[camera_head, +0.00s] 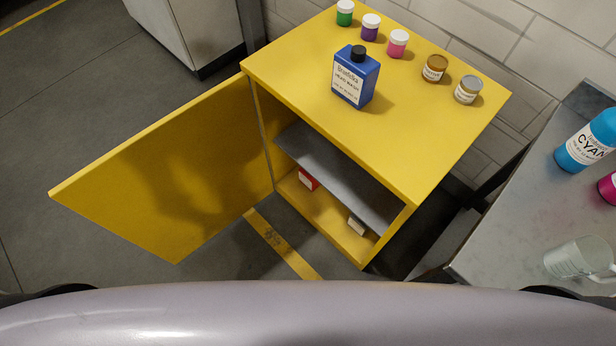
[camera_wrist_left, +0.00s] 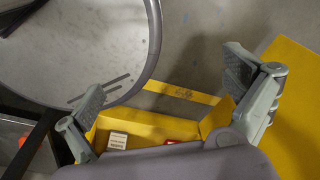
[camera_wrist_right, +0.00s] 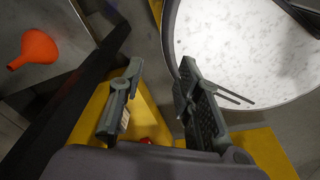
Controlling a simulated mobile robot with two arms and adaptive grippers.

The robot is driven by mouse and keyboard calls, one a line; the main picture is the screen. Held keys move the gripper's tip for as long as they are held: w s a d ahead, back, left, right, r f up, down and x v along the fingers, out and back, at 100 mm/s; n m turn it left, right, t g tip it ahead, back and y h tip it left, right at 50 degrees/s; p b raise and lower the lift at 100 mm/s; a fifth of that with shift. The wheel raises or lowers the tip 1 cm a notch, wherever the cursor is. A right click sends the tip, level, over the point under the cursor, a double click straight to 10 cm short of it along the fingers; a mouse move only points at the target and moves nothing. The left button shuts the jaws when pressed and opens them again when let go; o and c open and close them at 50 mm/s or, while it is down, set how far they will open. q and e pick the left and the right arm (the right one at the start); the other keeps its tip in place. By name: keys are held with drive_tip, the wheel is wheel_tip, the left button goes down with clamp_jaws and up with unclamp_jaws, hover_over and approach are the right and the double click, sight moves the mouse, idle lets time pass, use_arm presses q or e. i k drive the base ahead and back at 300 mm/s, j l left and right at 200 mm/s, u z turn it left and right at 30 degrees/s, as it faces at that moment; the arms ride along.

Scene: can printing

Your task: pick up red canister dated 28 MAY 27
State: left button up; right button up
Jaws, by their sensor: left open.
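A red canister (camera_head: 308,180) stands on the floor of the open yellow cabinet (camera_head: 340,125), below a grey shelf. No date on it is legible. A pale canister (camera_head: 356,225) stands to its right. In the left wrist view, a sliver of red (camera_wrist_left: 171,142) and the pale canister (camera_wrist_left: 118,140) show low in the cabinet opening. My left gripper (camera_wrist_left: 165,85) is open and empty, above the opening. My right gripper (camera_wrist_right: 161,75) is open and empty; a small bit of red (camera_wrist_right: 147,141) shows beyond its base. Neither gripper shows in the head view.
The cabinet door (camera_head: 170,170) is swung open to the left. A blue bottle (camera_head: 355,80) and several small jars stand on the cabinet top. A grey table (camera_head: 530,215) at right holds a cyan bottle (camera_head: 590,140) and a clear mug (camera_head: 580,258). An orange funnel (camera_wrist_right: 35,48) shows.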

sight(308, 181)
drive_tip(key=j+z, duration=0.45)
drive_tip(key=k+j+z, duration=0.15)
drive_tip(key=z, duration=0.3)
drive_tip(key=k+j+z, duration=0.15)
drive_tip(key=j+z, duration=0.25)
